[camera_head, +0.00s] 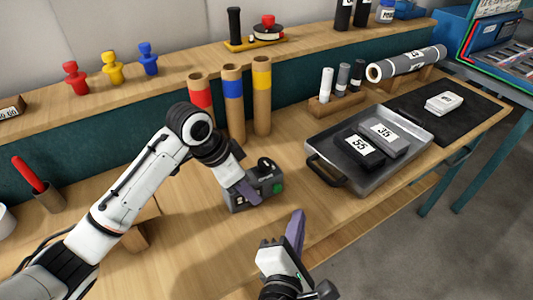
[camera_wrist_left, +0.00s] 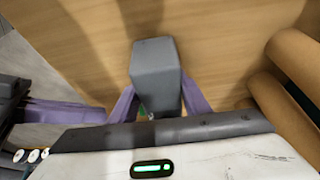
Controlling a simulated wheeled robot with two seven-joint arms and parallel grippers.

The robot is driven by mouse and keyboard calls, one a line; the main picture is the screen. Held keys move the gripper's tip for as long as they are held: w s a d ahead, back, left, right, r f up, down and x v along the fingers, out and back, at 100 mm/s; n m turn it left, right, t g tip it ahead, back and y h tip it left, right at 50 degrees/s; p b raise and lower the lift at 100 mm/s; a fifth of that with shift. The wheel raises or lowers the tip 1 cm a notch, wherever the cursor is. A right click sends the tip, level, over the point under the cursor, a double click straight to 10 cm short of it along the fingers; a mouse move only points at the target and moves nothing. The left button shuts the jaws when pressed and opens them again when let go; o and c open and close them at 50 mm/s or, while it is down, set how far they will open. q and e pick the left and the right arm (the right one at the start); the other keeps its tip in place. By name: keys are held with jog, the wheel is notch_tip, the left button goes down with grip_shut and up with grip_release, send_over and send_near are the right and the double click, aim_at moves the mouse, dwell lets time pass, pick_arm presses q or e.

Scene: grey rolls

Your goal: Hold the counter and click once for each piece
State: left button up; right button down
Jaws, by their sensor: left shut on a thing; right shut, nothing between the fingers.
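The counter (camera_head: 265,189) is a small dark grey box with a green button, a black loop on top and white number windows too small to read. My left gripper (camera_head: 249,190) is shut on it at the bench's front part. In the left wrist view the grey counter (camera_wrist_left: 156,75) sits between my purple fingers. I cannot tell whether it touches the bench. My right gripper (camera_head: 297,228) is shut and empty, in front of and to the right of the counter, apart from it. Its purple finger shows at the left of the wrist view (camera_wrist_left: 62,112).
A metal tray (camera_head: 322,150) holds dark blocks marked 55 and 35. Cardboard tubes (camera_head: 235,117) with red, blue and yellow bands stand behind the counter. Red, yellow and blue pegs (camera_head: 112,68) stand on the back shelf. A grey roll (camera_head: 408,62) lies at back right.

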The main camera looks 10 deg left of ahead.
dwell(0.3)
pick_arm(q)
jog(key=o, duration=1.4)
jog(key=shift+c, duration=0.2)
jog(key=shift+r, duration=0.1)
jog(key=v, duration=1.1)
jog(key=shift+s+a+r, duration=0.15)
jog(key=shift+s+r, duration=0.05)
jog(key=shift+r, duration=0.2)
